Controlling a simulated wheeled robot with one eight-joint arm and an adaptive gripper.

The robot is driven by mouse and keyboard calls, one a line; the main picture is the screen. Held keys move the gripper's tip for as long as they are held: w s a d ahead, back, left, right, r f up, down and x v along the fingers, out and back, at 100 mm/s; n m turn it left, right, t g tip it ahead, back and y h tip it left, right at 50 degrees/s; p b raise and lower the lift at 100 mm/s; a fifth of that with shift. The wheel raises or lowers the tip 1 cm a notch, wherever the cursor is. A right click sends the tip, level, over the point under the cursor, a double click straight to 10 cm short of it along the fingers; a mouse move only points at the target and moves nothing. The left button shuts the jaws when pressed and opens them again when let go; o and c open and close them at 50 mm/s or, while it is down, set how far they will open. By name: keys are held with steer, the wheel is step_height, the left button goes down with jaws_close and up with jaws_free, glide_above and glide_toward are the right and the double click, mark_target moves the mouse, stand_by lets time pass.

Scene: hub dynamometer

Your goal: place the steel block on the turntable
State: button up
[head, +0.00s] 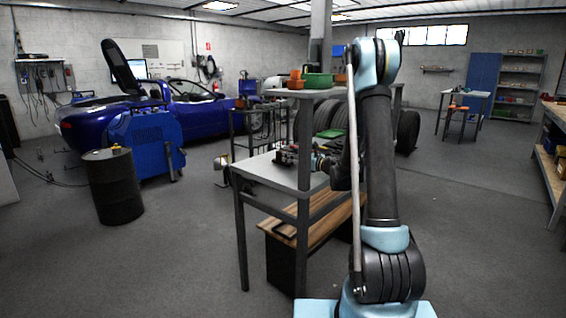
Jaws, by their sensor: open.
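My arm reaches up and over to a grey-topped workbench (262,172) in the middle of the head view. My gripper (283,157) is small and dark at the end of the arm, pointing left over the bench top. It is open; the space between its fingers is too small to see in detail. I cannot make out the steel block. I cannot pick out the turntable either; the bench's far part is partly hidden by my arm and the bench post.
A shelf (299,94) above the bench holds a green bin (318,80) and orange bins. Tires (332,118) stand behind. A black drum (113,186), a blue machine (146,143) and a blue car (195,110) are left. Floor is free at front left and right.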

steer(key=shift+x, duration=2.9)
steer(key=shift+s, duration=0.1)
jaws_close()
